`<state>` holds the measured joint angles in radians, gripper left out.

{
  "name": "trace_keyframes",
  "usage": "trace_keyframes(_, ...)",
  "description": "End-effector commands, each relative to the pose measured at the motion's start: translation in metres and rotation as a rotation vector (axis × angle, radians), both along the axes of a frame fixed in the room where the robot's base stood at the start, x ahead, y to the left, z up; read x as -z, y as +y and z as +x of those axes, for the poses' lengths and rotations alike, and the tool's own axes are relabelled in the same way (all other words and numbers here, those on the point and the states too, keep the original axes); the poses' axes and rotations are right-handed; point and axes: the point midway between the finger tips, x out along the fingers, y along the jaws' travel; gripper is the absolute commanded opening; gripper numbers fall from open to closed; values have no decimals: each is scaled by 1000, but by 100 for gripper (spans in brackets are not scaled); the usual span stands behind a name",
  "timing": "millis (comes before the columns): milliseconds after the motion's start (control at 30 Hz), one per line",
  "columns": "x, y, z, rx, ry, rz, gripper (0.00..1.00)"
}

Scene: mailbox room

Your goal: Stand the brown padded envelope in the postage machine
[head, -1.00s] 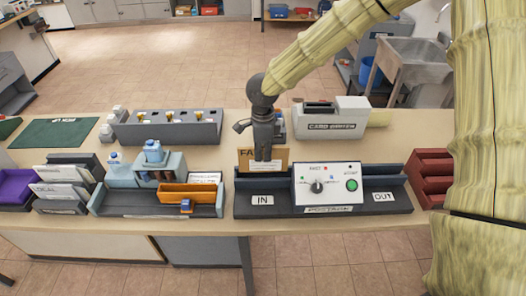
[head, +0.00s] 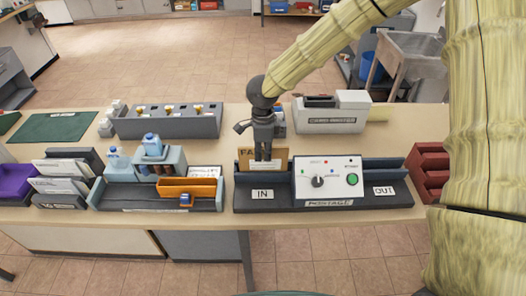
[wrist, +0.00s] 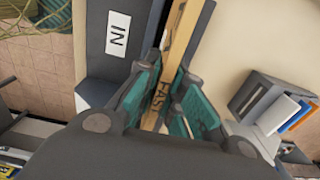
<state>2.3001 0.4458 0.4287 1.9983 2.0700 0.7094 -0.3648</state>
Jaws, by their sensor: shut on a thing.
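The brown padded envelope (head: 277,156) is upright at the IN end of the postage machine (head: 327,179). Printed letters show on its face in both views. My gripper (head: 264,158) points down and is shut on the envelope; in the wrist view the teal finger pads (wrist: 167,100) press on both sides of it. The dark IN tray (head: 293,204) with its white IN label is just in front of the envelope. The envelope's lower edge is hidden by the tray's back wall, so I cannot tell whether it touches the tray floor.
An organiser with an orange box (head: 188,187) stands to the left of the machine. A red rack (head: 430,165) is to its right. A card printer (head: 333,112) and a grey holder (head: 170,123) stand behind. A green mat (head: 55,127) lies at the back left.

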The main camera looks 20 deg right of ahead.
Motion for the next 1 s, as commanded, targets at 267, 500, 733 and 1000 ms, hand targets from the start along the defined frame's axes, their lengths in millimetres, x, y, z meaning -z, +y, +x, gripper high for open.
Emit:
trace_keyframes(267,16,0,0,0,1,0,0)
trace_keyframes(500,26,0,0,1,0,0,0)
trace_keyframes(733,26,0,0,1,0,1,0)
trace_keyframes(1000,26,0,0,0,0,0,35)
